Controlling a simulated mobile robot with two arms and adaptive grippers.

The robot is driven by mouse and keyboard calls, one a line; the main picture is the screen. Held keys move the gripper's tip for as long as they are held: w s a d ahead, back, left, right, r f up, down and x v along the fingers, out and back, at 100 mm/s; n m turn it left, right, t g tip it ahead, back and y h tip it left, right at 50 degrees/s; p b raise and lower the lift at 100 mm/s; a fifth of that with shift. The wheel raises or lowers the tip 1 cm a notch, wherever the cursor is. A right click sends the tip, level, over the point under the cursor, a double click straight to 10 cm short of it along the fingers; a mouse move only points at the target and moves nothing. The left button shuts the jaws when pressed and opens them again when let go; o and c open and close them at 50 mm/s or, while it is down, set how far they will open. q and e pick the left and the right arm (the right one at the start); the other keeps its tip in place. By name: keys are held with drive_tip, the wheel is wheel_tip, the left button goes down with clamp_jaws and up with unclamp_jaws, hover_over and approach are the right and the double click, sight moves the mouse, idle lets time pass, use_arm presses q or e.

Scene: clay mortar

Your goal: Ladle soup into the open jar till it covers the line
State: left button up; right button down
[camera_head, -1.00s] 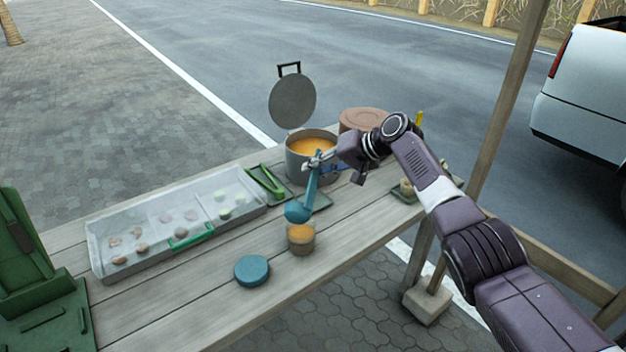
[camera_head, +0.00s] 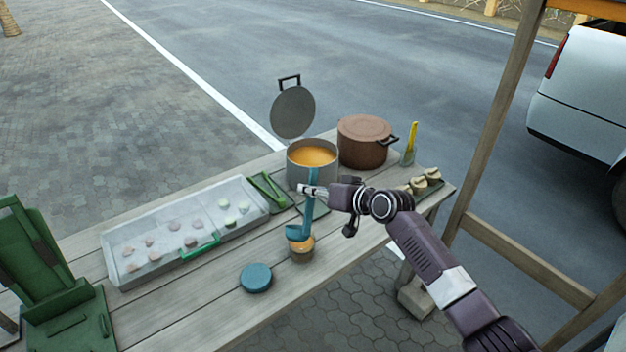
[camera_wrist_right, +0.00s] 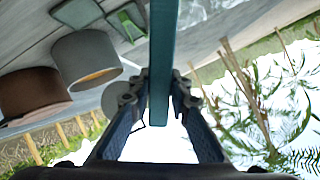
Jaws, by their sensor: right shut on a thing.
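My right gripper (camera_head: 313,191) is shut on the handle of a teal ladle (camera_head: 309,212); the handle also runs between the fingers in the right wrist view (camera_wrist_right: 162,70). The ladle hangs upright, its bowl directly over the open jar (camera_head: 302,251). The jar is small and clear, with orange-brown soup in it; the bowl hides part of its mouth, and I cannot make out the line. A grey pot (camera_head: 312,171) of orange soup stands behind, its round lid (camera_head: 293,112) raised. A teal jar lid (camera_head: 256,278) lies left of the jar. My left gripper is out of view.
A brown lidded pot (camera_head: 364,142) stands right of the soup pot. A cup with a yellow utensil (camera_head: 410,144) and small pale items (camera_head: 425,181) are at the right end.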

drive_tip(key=shift+s+a+f+n+t, duration=0.15)
drive_tip(key=shift+s+n+t, duration=0.15)
drive_tip(key=shift+s, duration=0.3)
drive_tip(key=shift+s+a+r+n+t, duration=0.1)
drive_tip(key=shift+s+n+t, duration=0.15)
drive_tip(key=shift+s, duration=0.35)
drive_tip(key=s+t+b, duration=0.1)
drive_tip(key=b, duration=0.1)
drive_tip(key=s+f+n+t+b, duration=0.1)
drive_tip(key=s+a+n+t+y+b, duration=0.1)
drive_tip(key=s+b, duration=0.1)
drive_tip(key=shift+f+n+b, duration=0.2)
drive_tip(key=shift+n+b, duration=0.05)
drive_tip(key=shift+b, duration=0.05)
drive_tip(key=shift+s+n+t+y+b, duration=0.35)
drive_tip(key=shift+s+n+b, duration=0.15)
drive_tip(key=shift+b, duration=0.3)
drive_tip(key=shift+s+a, duration=0.1)
drive_tip(key=shift+s, duration=0.05)
drive_tip(key=shift+r, duration=0.1)
wheel_tip(320, 180, up, 5)
drive_tip(key=p, duration=0.4)
